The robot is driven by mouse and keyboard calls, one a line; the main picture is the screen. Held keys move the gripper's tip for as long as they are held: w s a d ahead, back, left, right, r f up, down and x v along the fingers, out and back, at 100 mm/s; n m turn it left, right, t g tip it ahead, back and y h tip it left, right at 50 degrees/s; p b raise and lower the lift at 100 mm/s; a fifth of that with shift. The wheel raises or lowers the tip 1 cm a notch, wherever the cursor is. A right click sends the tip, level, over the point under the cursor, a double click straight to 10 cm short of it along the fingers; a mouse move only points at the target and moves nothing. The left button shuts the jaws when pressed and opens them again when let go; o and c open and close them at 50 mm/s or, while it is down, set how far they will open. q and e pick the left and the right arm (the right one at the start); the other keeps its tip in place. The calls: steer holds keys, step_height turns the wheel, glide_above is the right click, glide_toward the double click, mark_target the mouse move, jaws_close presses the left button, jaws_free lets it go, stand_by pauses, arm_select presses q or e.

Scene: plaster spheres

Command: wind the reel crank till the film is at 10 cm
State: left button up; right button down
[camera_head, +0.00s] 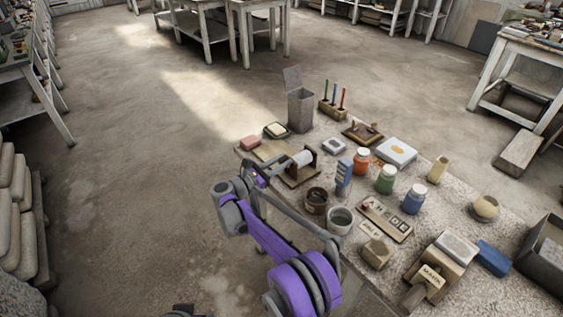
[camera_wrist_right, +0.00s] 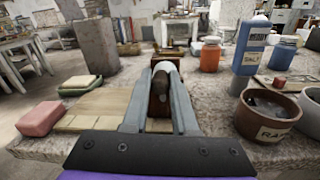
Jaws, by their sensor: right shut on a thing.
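The reel (camera_head: 302,159) is a pale roll on a brown wooden stand near the table's left edge. In the right wrist view its pale top (camera_wrist_right: 164,66) shows behind the fingers. My right gripper (camera_head: 262,176) is at the near left side of the reel. The crank arm is mostly hidden by the fingers. A film strip and its length cannot be made out.
A brown pot (camera_head: 316,201), a grey pot (camera_head: 340,220) and a blue bottle (camera_head: 344,173) stand close on the right. The floor left of the table is clear.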

steer(key=shift+n, duration=0.3)
steer(key=shift+w+a+f+n+b, duration=0.15)
steer(key=shift+w+n+b, duration=0.1)
steer(key=shift+n, duration=0.35)
steer(key=shift+w+a+n+b, duration=0.15)
steer(key=shift+n+b, duration=0.1)
steer(key=shift+n, duration=0.35)
steer(key=shift+w+a+f+n+g+b, duration=0.15)
steer(key=shift+w+a+n+b, duration=0.1)
steer(key=shift+n, duration=0.65)
steer(key=shift+w+a+f+n+g+b, duration=0.1)
steer(key=shift+w+n+g+b, duration=0.1)
steer(key=shift+n, duration=0.7)
steer(key=c, duration=1)
jaws_free()
steer(key=v, duration=1)
steer(key=shift+s+a, duration=0.3)
